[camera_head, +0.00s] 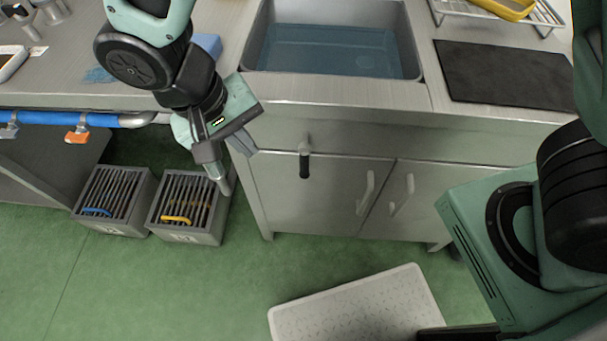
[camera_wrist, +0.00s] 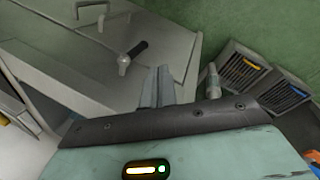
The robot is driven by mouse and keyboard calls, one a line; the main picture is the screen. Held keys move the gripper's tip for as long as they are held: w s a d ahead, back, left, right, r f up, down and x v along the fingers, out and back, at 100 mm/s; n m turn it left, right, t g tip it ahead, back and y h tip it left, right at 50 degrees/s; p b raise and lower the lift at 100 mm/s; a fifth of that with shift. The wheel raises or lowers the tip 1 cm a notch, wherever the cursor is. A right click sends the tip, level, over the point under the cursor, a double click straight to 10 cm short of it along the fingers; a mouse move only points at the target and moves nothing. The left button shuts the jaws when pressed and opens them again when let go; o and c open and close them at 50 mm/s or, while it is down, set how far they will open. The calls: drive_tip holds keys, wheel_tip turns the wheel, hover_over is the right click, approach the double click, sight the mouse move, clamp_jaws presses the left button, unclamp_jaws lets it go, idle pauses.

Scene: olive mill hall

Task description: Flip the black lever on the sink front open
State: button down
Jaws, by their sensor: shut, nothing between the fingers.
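The black lever (camera_head: 304,166) hangs straight down from a small metal pivot on the steel sink front (camera_head: 345,140). In the wrist view the lever (camera_wrist: 137,49) lies ahead and to the left of the fingers. My gripper (camera_head: 248,150) is to the left of the lever, near the left end of the sink front, and does not touch the lever. In the wrist view its two grey fingers (camera_wrist: 163,72) are together and empty.
Two cabinet handles, one of them the nearer handle (camera_head: 368,192), sit right of the lever. The basin (camera_head: 335,45) holds water. Grated crates, including the yellow-handled one (camera_head: 190,236), stand on the floor at left. A pale step mat (camera_head: 355,305) lies in front.

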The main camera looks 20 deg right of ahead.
sight(304, 163)
drive_tip(key=shift+m+h, duration=0.4)
drive_tip(key=f, duration=0.2)
drive_tip(key=w+f+b, duration=0.1)
drive_tip(key=f, duration=0.1)
drive_tip(key=shift+w+a+f, duration=0.1)
drive_tip(key=shift+a, duration=0.1)
drive_tip(key=w+d+f, duration=0.1)
drive_tip(key=d+f, duration=0.6)
drive_tip(key=f, duration=0.2)
drive_tip(key=shift+d+f+b, duration=0.15)
drive_tip(key=shift+d+b, duration=0.2)
drive_tip(key=shift+b, duration=0.1)
